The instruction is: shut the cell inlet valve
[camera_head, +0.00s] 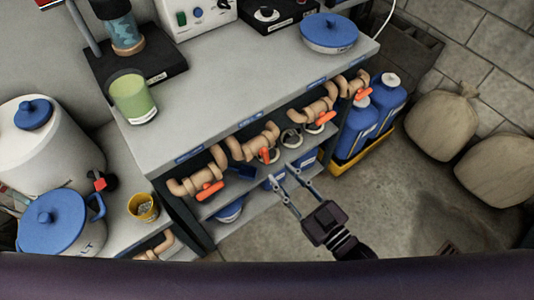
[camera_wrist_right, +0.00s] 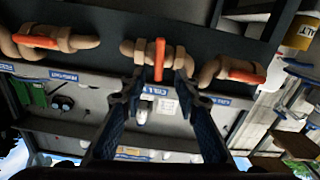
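A row of tan pipes with orange valve handles runs along the front of the grey bench. One handle (camera_head: 264,155) is ahead of my right gripper (camera_head: 286,176); the same handle (camera_wrist_right: 159,58) stands crosswise to its pipe (camera_wrist_right: 138,50) in the right wrist view. A tag below it there reads roughly "CELL I…" (camera_wrist_right: 160,91), partly illegible. My right gripper (camera_wrist_right: 158,85) is open and empty. Its fingertips lie either side of the handle's line in the wrist view, but a gap to the handle shows in the head view. My left gripper is out of view.
Neighbouring orange handles (camera_head: 210,192) and (camera_head: 326,117) lie along their pipes. Blue jugs (camera_head: 357,128) stand in a yellow tray at the right. Sacks (camera_head: 441,124) lie on the floor beyond. The floor (camera_head: 400,210) near my right gripper is clear.

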